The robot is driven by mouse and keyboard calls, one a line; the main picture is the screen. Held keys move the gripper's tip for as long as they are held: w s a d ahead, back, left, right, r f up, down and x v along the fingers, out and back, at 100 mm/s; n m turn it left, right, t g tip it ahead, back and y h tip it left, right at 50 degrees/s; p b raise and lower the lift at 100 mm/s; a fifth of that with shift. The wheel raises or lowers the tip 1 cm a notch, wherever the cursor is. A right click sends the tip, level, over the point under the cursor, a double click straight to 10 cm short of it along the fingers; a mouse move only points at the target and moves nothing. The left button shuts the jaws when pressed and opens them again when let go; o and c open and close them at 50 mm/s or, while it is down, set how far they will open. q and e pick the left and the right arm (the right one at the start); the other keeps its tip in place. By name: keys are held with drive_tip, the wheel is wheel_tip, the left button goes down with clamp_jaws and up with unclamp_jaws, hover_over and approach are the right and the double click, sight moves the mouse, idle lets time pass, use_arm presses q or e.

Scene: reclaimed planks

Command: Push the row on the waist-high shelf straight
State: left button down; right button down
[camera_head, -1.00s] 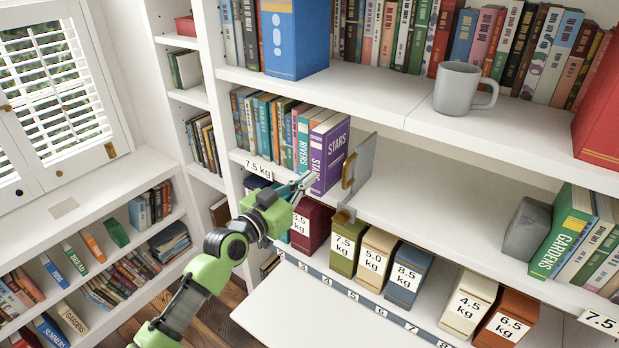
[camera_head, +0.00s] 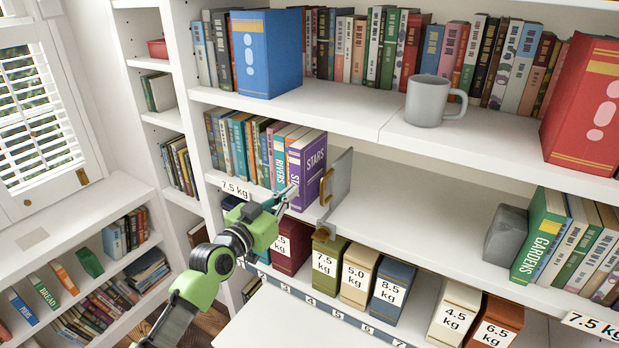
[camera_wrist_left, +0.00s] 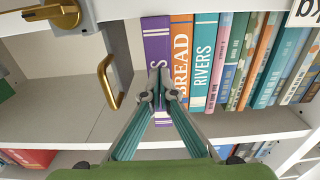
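The row of books (camera_head: 262,138) stands upright on the waist-high shelf (camera_head: 420,205), to the left. At its right end is the purple STARS book (camera_head: 308,165), whose spine appears to stand out in front of its neighbours. In the left wrist view, the purple book (camera_wrist_left: 156,42) is beside the orange BREAD book (camera_wrist_left: 181,50) and the teal RIVERS book (camera_wrist_left: 203,60). My left gripper (camera_head: 291,193) is in front of these spines. My right gripper is out of view.
A grey panel with a gold handle (camera_head: 341,176) stands just right of the purple book. Bare shelf lies beyond it, up to a grey block (camera_head: 506,236) and the GARDENS book (camera_head: 540,235). Weight-labelled boxes (camera_head: 358,272) stand below. A grey mug (camera_head: 428,101) sits above.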

use_arm(q)
drive_tip(key=shift+b+x, duration=1.3)
drive_tip(key=shift+x, duration=0.4)
drive_tip(key=shift+s, duration=0.1)
drive_tip(key=p+v, duration=0.2)
drive_tip(key=v, duration=0.1)
drive_tip(key=shift+s+a, duration=0.25)
drive_tip(key=shift+s, duration=0.05)
